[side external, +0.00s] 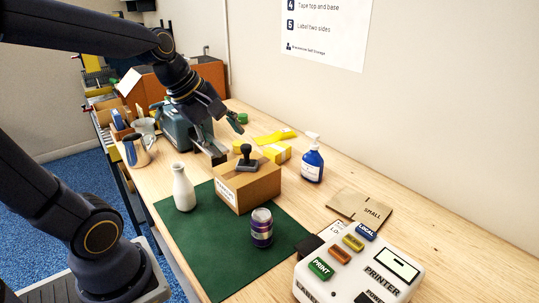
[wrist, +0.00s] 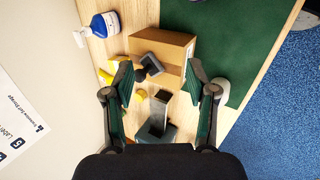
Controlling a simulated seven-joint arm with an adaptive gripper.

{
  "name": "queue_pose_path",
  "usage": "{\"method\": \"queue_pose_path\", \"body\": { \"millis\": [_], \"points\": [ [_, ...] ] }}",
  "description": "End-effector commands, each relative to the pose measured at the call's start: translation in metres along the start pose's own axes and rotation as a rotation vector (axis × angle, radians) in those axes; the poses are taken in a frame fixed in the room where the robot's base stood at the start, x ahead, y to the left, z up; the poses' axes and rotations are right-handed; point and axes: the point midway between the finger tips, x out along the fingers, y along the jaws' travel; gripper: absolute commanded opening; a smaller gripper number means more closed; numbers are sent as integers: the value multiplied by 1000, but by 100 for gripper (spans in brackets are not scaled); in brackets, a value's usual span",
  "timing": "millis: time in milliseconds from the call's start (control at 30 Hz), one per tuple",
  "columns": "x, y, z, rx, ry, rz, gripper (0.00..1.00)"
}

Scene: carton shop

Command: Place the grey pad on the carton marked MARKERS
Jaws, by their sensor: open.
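I cannot surely pick out the grey pad; a dark flat block (side external: 311,246) lies at the mat's right edge, partly behind the printer. My gripper (side external: 198,114) is open and empty, high above the tape dispenser (side external: 180,133), behind the carton; its fingers show in the wrist view (wrist: 160,82).
A white bottle (side external: 184,190) and a purple jar (side external: 262,228) stand on the green mat (side external: 200,250).

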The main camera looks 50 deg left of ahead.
Motion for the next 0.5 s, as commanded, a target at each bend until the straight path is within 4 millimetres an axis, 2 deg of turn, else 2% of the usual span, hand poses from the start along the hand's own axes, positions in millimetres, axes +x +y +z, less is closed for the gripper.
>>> {"method": "queue_pose_path", "body": {
  "millis": [33,100,200,333,400,500],
  "points": [
    [-8,-12,16,263,-2,-2,57],
    [-16,-29,29,632,3,-11,57],
    [-24,-51,41,1076,11,-22,57],
    [-31,-68,46,1458,20,-31,57],
    [-32,-73,47,1571,24,-36,57],
    [-33,-76,48,1641,26,-39,57]
  ]
}}
